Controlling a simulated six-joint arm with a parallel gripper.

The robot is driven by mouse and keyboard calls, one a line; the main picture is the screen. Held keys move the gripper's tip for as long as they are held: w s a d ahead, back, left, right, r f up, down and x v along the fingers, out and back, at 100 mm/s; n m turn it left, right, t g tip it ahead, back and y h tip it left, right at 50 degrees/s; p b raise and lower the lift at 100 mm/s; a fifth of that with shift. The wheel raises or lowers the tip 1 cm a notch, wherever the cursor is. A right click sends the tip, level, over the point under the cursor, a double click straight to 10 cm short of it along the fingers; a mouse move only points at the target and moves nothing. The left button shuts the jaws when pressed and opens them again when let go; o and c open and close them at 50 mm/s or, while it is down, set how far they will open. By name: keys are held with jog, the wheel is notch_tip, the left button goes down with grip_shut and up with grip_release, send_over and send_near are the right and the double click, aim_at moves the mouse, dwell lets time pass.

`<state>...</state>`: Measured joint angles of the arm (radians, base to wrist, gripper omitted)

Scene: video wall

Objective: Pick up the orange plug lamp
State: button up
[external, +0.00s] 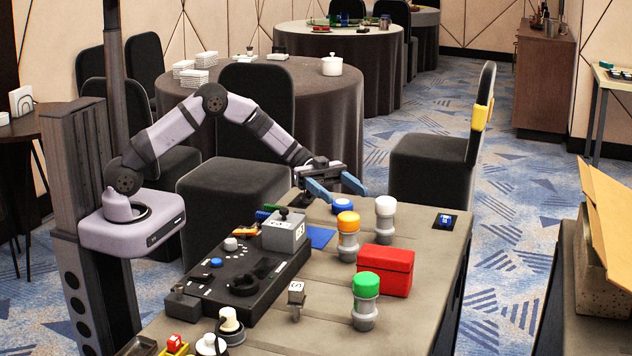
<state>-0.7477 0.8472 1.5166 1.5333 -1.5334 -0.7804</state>
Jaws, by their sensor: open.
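The orange plug lamp (348,222) stands upright on the grey-topped table (400,318), with an orange cap over a pale ribbed grey body. My gripper (348,196) has two blue fingers spread apart with nothing between them. In the external view it appears just above and behind the orange lamp, near a small blue-topped piece (342,205). The gripper does not touch the orange lamp as far as I can see; the exact gap in depth is hard to tell.
A white lamp (385,206) stands right of the orange one and a green lamp (366,284) in front. A red box (385,270) sits between them. A black control panel (240,275) with a grey block (285,232) lies left. The right table edge has free room.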

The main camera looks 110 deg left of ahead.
aim_at(354, 224)
notch_tip(354, 224, down, 6)
jog(key=shift+p+x, duration=0.35)
jog(key=shift+x, duration=3.35)
jog(key=c, duration=1.2)
